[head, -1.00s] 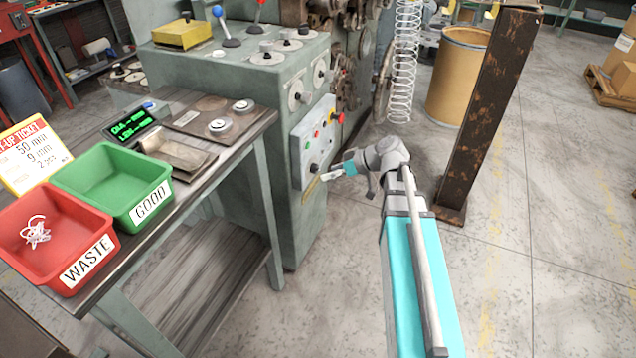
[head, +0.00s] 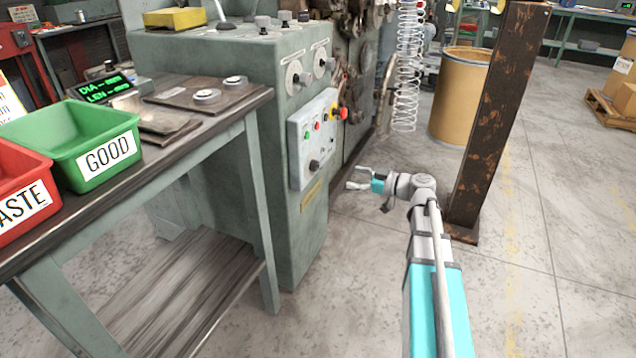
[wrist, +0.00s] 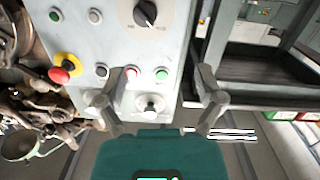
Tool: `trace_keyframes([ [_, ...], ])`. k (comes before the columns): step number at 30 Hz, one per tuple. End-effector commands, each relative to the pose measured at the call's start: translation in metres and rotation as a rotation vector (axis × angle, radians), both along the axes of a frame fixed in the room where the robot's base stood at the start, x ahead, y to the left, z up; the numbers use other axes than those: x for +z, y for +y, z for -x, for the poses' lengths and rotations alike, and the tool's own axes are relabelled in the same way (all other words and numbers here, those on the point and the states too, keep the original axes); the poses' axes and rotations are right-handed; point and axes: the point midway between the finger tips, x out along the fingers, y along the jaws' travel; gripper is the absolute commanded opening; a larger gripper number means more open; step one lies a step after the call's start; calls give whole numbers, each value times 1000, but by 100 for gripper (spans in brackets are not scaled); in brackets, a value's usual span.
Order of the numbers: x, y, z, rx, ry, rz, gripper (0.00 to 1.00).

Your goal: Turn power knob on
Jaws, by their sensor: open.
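The grey control panel (head: 313,140) is on the front of the green machine. Its black power knob (head: 315,165) sits low on the panel; in the wrist view the knob (wrist: 146,12) is at the top edge, upside down. A white mark on it points toward lower right there, near small labels I cannot read surely. My gripper (head: 359,178) is open and empty, apart from the panel, to the right of the knob in the head view. In the wrist view its fingers (wrist: 168,75) spread over the panel's buttons and edge, with the knob beyond the tips.
A red and yellow emergency stop (wrist: 66,68) and several small buttons share the panel. The workbench (head: 200,130) with the green GOOD bin (head: 95,145) stands left. A rusty post (head: 495,120) stands close right of my arm. Open floor lies further right.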

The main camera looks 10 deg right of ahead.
Motion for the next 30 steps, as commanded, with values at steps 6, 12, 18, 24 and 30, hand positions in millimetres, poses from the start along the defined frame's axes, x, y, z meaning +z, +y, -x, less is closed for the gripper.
trace_keyframes([
  [6,-19,-17,-6,-28,-89,-15,86],
  [12,-19,-21,-7,-36,-117,-19,86],
  [18,-18,-21,-7,-37,-118,-19,86],
  [24,-18,-21,-8,-36,-117,-19,86],
  [30,-18,-15,-13,-36,-117,-20,86],
])
